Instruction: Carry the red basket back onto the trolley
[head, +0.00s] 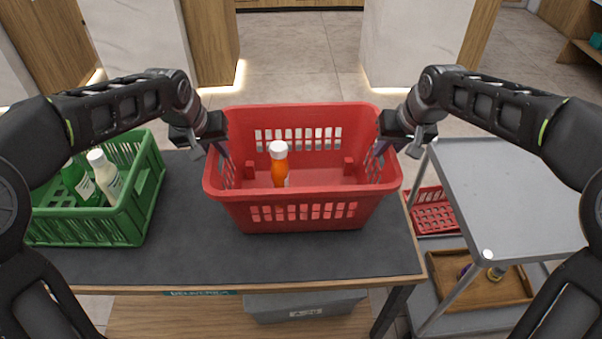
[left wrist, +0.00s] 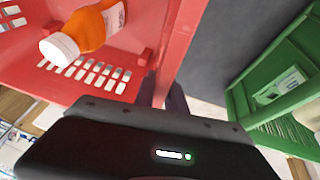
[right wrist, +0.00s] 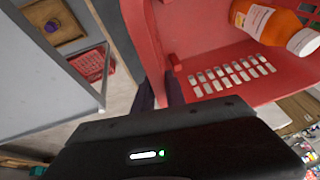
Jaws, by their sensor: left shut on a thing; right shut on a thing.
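The red basket (head: 296,213) is upright over the right part of the dark counter mat, with an orange bottle with a white cap (head: 280,172) inside. I cannot tell if its base touches the counter. My left gripper (head: 222,150) is shut on its left rim and my right gripper (head: 381,150) on its right rim. The left wrist view shows the left fingers (left wrist: 165,95) at the red wall; the right wrist view shows the right fingers (right wrist: 158,92) likewise. The trolley (head: 510,185) stands right of the counter, its grey top bare.
A green basket (head: 130,225) with bottles stands on the counter's left. The trolley's lower levels hold another red basket (head: 433,216) and a wooden tray (head: 485,290). A grey bin (head: 303,306) sits below the counter (head: 200,262). A narrow gap separates counter and trolley.

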